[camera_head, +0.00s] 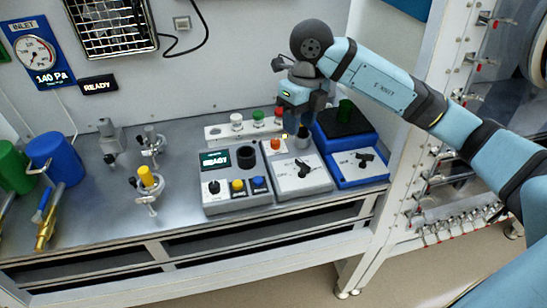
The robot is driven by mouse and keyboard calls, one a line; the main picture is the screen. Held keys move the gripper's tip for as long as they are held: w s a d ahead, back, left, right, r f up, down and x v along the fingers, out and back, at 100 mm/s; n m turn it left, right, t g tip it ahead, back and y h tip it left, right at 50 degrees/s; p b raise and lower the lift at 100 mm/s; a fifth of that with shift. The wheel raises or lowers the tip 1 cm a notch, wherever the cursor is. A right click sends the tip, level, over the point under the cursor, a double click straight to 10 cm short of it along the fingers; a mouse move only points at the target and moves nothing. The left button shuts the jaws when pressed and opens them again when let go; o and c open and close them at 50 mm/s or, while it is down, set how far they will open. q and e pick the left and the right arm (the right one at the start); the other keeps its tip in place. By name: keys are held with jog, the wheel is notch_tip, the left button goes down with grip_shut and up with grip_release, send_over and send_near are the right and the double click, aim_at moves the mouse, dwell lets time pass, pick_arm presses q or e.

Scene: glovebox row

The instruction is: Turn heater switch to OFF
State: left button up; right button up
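No label reading heater or OFF is legible. Two boxes carry black lever switches: a grey box (300,189) with its switch (305,168), and a blue box (347,183) with its switch (363,160). My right gripper (289,133) points down from above, over the back of the grey switch box. Its fingers are small and dark, so I cannot tell their opening or whether they touch anything. My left gripper is out of view.
A strip with white, green and red caps (236,121) stands behind the boxes. Clamp stands, one with a yellow top (147,177), and blue (59,157) and green containers are left. A wire-guarded panel (112,27) hangs above. A white frame (408,150) borders the bench right.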

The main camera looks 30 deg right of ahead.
aim_at(299, 160)
jog(key=shift+h, duration=0.6)
jog(key=f, duration=0.4)
jog(key=d+f, duration=0.1)
jog(key=f, duration=0.7)
jog(key=shift+w+d+f, duration=0.3)
jog(key=shift+w+f, duration=0.05)
jog(key=shift+w, duration=0.05)
grip_shut()
